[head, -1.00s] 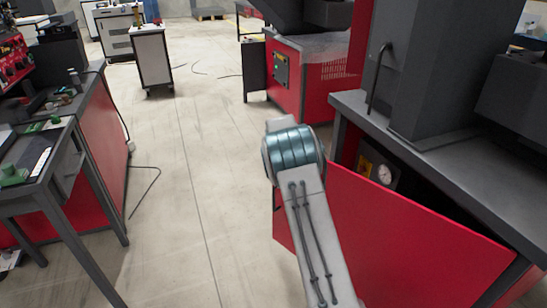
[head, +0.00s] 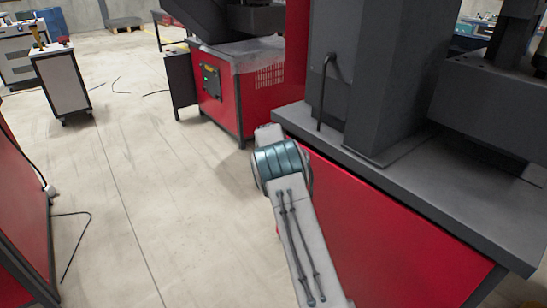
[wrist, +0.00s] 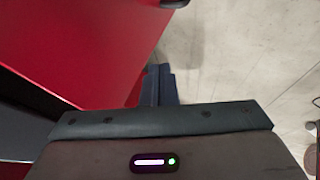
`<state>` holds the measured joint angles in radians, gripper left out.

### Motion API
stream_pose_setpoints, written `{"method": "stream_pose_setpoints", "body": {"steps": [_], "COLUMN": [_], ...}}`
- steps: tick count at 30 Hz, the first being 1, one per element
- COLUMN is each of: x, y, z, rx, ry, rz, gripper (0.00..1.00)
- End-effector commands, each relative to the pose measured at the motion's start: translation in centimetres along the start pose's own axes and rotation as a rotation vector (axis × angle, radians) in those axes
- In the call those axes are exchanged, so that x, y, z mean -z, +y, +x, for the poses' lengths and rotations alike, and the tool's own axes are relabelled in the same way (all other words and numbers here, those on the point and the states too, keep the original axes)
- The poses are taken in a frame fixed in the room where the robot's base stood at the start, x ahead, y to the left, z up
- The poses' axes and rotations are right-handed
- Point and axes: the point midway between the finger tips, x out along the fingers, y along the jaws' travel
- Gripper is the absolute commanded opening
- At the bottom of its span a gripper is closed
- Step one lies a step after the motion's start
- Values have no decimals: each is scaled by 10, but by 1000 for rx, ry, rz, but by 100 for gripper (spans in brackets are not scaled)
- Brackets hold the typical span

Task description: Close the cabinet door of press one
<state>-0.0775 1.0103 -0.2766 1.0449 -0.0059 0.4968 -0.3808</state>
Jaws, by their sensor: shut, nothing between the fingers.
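The red cabinet door (head: 375,230) of press one is on the right in the head view, below the grey worktop (head: 440,190). It looks flush or nearly flush with the front, and no opening shows above it. My arm covers its left part. The door also fills the upper left of the wrist view (wrist: 85,50). My gripper (wrist: 160,90) shows in the wrist view with its dark fingers together and empty, beside the red panel. I cannot tell if they touch it. The gripper is hidden in the head view.
A grey press column with a black bar handle (head: 322,95) stands on the worktop. Another red machine (head: 222,95) stands behind, and a white cart (head: 62,82) is at the far left. The concrete floor (head: 150,190) left of my arm is clear, apart from thin cables.

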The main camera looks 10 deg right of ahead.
Motion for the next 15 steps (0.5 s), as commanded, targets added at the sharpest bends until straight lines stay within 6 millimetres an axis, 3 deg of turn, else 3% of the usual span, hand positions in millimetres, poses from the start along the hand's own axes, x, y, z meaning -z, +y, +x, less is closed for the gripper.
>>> {"method": "stream_pose_setpoints", "body": {"steps": [15], "x": [2], "y": [-9], "z": [-2], "rx": [2], "ry": [0], "rz": [-2], "gripper": [0]}}
